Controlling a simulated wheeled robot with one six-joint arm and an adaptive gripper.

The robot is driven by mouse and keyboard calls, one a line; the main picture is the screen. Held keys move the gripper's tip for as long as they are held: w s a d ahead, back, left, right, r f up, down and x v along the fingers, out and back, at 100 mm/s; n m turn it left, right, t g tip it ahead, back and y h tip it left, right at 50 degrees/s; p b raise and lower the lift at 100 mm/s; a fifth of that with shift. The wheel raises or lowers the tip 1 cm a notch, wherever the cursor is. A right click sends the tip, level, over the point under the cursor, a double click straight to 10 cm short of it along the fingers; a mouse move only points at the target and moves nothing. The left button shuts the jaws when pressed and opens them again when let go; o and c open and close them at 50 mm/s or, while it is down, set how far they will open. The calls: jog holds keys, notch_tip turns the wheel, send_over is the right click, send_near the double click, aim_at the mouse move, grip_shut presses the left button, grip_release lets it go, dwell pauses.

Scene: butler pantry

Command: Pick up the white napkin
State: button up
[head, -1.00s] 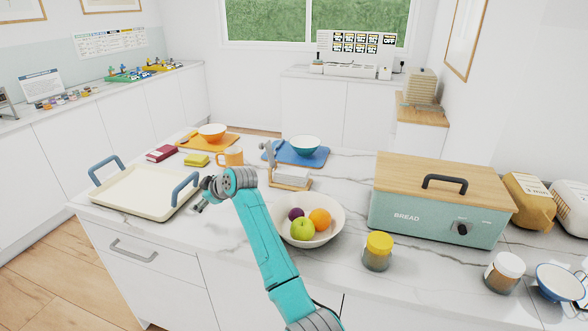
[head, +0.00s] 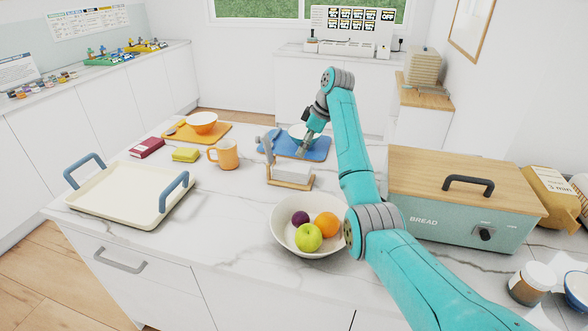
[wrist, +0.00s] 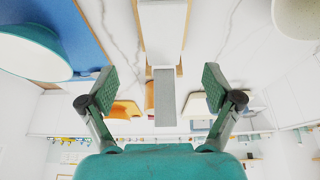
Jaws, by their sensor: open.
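The white napkins (head: 289,172) sit in a wooden holder (head: 290,184) near the middle of the marble counter, with a grey upright piece (head: 268,151) at its left. I cannot tell single napkins apart. The wrist view shows the white napkin stack (wrist: 162,30) at top centre and the grey piece (wrist: 165,95) between the fingers in the picture. My gripper (head: 302,152) is open and empty, just behind the holder over the blue mat (head: 318,149). Its spread fingers also show in the wrist view (wrist: 160,90). It appears apart from the napkins.
A teal bowl (head: 297,131) stands on the blue mat, close to my gripper. An orange mug (head: 226,155) is left of the holder. A fruit bowl (head: 283,226) is in front, and a bread box (head: 420,212) stands right. The tray (head: 120,195) is far left.

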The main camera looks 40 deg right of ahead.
aim_at(293, 166)
jog(key=x, duration=0.3)
jog(key=shift+f, duration=0.15)
jog(key=shift+a+x, duration=0.2)
jog(key=shift+x, duration=2.45)
jog(key=c, duration=1.2)
